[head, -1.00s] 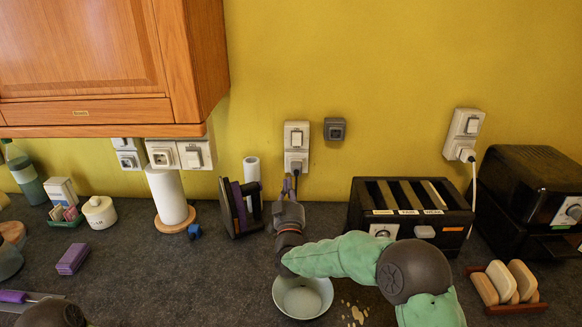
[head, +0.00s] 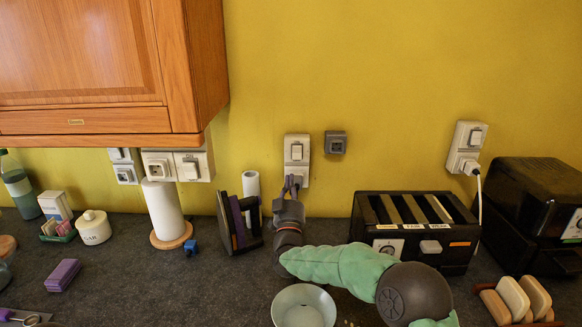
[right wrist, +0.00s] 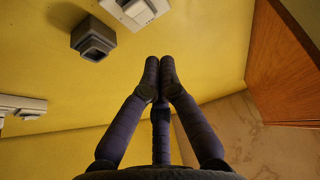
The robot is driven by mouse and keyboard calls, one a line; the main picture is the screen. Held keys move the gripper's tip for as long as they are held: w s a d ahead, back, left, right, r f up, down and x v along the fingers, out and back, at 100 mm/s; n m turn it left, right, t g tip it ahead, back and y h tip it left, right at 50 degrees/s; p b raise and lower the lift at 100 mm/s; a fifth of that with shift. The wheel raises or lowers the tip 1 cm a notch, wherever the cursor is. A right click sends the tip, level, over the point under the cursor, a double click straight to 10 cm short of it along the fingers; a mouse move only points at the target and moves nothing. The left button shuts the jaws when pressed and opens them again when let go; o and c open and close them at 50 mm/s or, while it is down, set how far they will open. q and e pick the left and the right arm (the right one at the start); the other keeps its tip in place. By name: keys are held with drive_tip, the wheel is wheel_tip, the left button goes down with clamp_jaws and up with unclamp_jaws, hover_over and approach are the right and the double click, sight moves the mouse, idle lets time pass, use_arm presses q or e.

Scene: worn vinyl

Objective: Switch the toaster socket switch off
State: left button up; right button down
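The black toaster (head: 412,235) stands on the counter against the yellow wall. A white wall socket with a rocker switch (head: 296,150) is left of it. Another white socket with a switch (head: 467,147) is above right of the toaster, with a white plug and cord running down behind it. Which socket feeds the toaster is not clear. My right gripper (head: 291,182) points up at the lower part of the middle socket, its fingertips overlapping it; contact cannot be told. In the right wrist view its fingers (right wrist: 160,65) are together and empty, near a white socket (right wrist: 135,10). My left gripper is out of view.
A grey wall box (head: 335,142) is right of the middle socket. A dark rack (head: 236,222) and a paper roll (head: 165,210) stand left of my right gripper. A pale bowl (head: 303,306) is below my forearm. A black appliance (head: 530,210) stands right of the toaster. A wooden cabinet (head: 90,60) hangs upper left.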

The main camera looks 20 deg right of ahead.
sight(297, 153)
drive_tip(key=shift+w+d+r+b, duration=0.25)
drive_tip(key=shift+w+d, duration=0.2)
drive_tip(key=shift+w, duration=1.05)
drive_tip(key=shift+w+d+r+b, duration=0.2)
drive_tip(key=shift+w+d+b, duration=0.25)
drive_tip(key=shift+w, duration=1.1)
drive_tip(key=shift+w+d+r+b, duration=0.25)
drive_tip(key=shift+w+d, duration=0.2)
drive_tip(key=shift+w, duration=1.05)
drive_tip(key=shift+f, duration=0.1)
